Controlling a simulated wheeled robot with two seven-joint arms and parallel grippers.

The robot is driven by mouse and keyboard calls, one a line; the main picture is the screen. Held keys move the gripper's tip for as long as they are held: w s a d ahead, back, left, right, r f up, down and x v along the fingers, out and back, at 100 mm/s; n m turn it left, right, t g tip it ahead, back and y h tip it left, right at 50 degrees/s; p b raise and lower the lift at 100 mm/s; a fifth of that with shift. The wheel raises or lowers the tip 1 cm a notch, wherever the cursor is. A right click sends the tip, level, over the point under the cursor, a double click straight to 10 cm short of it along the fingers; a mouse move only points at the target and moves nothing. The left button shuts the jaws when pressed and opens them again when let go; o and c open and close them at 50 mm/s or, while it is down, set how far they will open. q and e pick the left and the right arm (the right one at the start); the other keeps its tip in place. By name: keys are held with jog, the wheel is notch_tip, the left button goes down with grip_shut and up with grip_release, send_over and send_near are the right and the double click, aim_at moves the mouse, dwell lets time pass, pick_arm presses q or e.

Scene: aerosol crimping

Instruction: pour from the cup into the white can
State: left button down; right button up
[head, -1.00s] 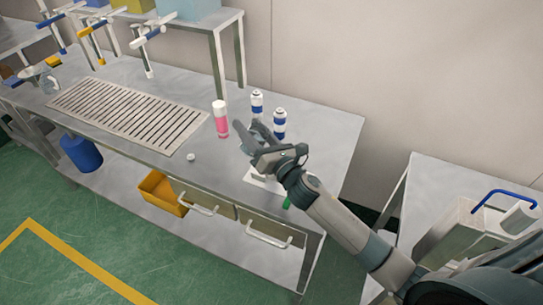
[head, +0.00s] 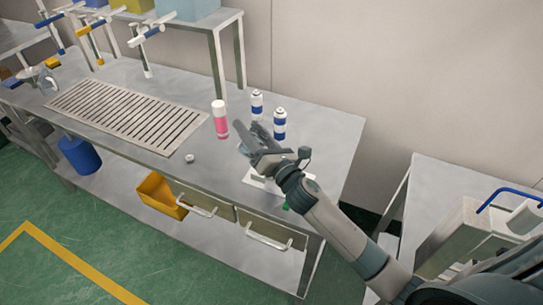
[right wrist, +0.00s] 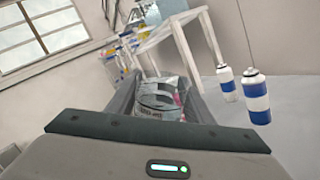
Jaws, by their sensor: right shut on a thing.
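My right gripper (head: 252,143) is above the front right part of the bench. In the right wrist view, its fingers are shut on a clear cup (right wrist: 158,100). The cup looks tilted; its contents cannot be made out. Two white cans with blue bands, a left one (head: 257,104) and a right one (head: 279,124), stand upright behind the gripper. They also show right of the fingers in the right wrist view, the left one (right wrist: 225,83) and the right one (right wrist: 256,96). I cannot tell which can the task means. My left gripper is out of view.
A pink bottle with a white top (head: 220,120) stands left of the gripper. A small white cap (head: 189,158) lies near the slotted grate (head: 128,115). A flat white piece (head: 258,181) lies under my right arm. The bench's right end is clear.

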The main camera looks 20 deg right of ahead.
jog(key=shift+f+m+b, duration=0.2)
jog(key=shift+m+b, duration=0.4)
jog(key=shift+b, duration=0.1)
jog(key=shift+m+t+h, duration=0.3)
jog(key=shift+m, duration=0.1)
jog(key=shift+b, duration=0.3)
jog(key=shift+m+b, duration=0.45)
jog(key=shift+m, duration=0.15)
jog(key=shift+d+m+h, duration=0.1)
jog(key=shift+m+h, duration=0.2)
